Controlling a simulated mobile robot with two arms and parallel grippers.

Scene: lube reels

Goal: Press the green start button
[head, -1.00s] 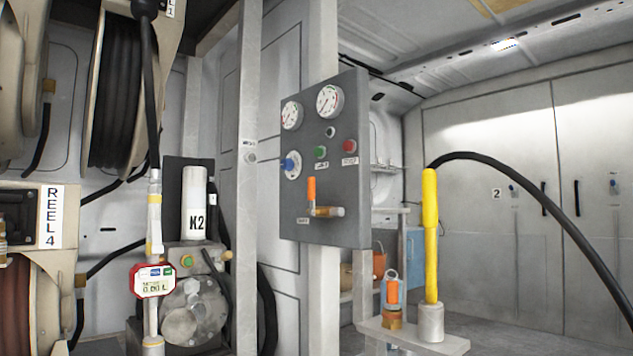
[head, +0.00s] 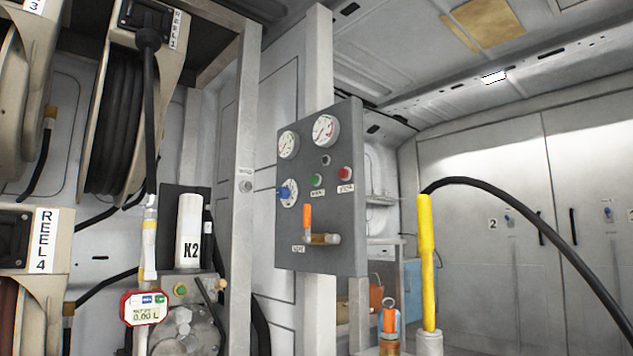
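The green start button (head: 317,180) is a small round button on the grey control panel (head: 345,215), which is fixed to a white post in the middle of the head view. A label sits just below the button. A red button (head: 345,173) is to its right and a small dark button or lamp (head: 326,160) is just above. Two round gauges (head: 325,130) are at the panel's top. A blue knob (head: 287,193) is on its left and an orange-handled valve (head: 308,217) is below. Neither of my grippers is in view.
Hose reels (head: 120,110) and a red-framed meter (head: 143,307) are at the left. A white K2 cylinder (head: 189,230) stands behind. A yellow nozzle (head: 427,260) with a black hose (head: 530,215) arcing right stands at lower right of the panel.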

